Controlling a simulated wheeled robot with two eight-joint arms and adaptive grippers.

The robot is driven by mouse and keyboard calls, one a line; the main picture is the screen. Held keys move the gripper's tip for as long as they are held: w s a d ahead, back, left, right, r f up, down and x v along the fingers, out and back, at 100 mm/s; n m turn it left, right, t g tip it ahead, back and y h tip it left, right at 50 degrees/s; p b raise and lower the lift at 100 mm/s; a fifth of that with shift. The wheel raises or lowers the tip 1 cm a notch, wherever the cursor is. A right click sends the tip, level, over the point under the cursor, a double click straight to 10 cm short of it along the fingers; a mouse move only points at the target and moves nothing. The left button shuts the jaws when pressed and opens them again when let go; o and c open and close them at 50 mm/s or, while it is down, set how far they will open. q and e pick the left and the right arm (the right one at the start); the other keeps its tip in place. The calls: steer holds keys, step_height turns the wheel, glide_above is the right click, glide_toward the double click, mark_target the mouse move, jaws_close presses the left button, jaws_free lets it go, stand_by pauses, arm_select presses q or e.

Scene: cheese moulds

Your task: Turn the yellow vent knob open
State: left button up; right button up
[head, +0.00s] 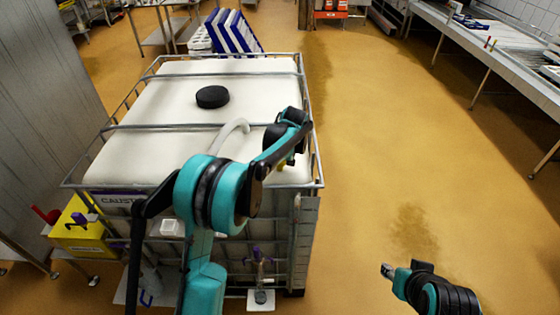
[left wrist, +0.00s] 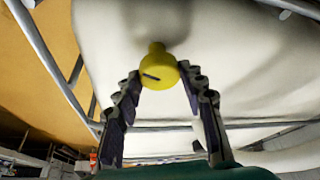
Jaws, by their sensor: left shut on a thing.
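The yellow vent knob (left wrist: 158,68) shows in the left wrist view, with a dark line on its face running slightly diagonally. It sits on a short yellow neck against the pale tank (head: 150,92). My left gripper (left wrist: 160,75) has one fingertip on each side of the knob and is shut on it. In the head view my left arm reaches over the near right part of the tank, and its wrist mostly hides the knob. My right gripper (head: 388,270) is low at the right, away from the tank, too small and turned to show its fingers.
A yellow box (head: 80,238) stands at the left. The floor (head: 400,150) to the right is clear.

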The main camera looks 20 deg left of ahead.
arm_select(q)
steer(key=shift+w+d+n+g+y+b, duration=0.1)
steer(key=shift+n+g+y+b, duration=0.2)
steer(key=shift+n, duration=0.85)
steer(key=shift+n+g+y+b, duration=0.2)
steer(key=shift+n+g, duration=0.2)
steer(key=shift+n, duration=0.75)
steer(key=o, duration=1.2)
steer(key=shift+c, duration=0.2)
steer(key=v, duration=1.2)
steer(key=shift+d, duration=0.1)
